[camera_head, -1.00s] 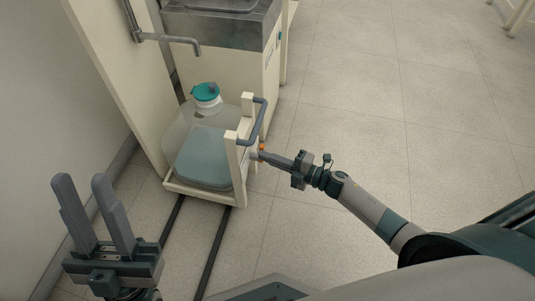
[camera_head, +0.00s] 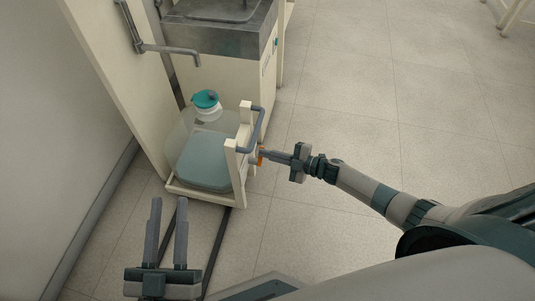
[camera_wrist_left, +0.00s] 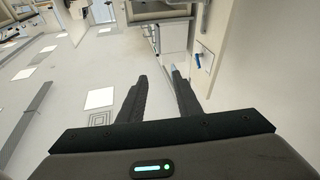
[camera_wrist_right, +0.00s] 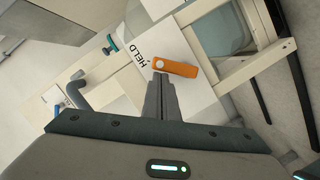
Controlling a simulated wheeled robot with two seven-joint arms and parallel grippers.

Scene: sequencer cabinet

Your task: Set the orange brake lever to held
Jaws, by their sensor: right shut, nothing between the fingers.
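The orange brake lever (camera_wrist_right: 178,69) is mounted on a white plate (camera_wrist_right: 150,62) on the cart in the right wrist view. The word HELD is printed beside it. In the head view the right gripper (camera_head: 268,155) reaches in from the right. My left gripper (camera_head: 169,205) is open and empty in front of the cart.
The cart (camera_head: 230,160) carries a clear carboy (camera_head: 205,160) with a teal cap (camera_head: 206,99) and has a grey handle (camera_head: 262,125). It stands on dark floor rails (camera_head: 217,240) beside the cabinet (camera_head: 240,75). Open floor (camera_head: 340,100) lies to the right.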

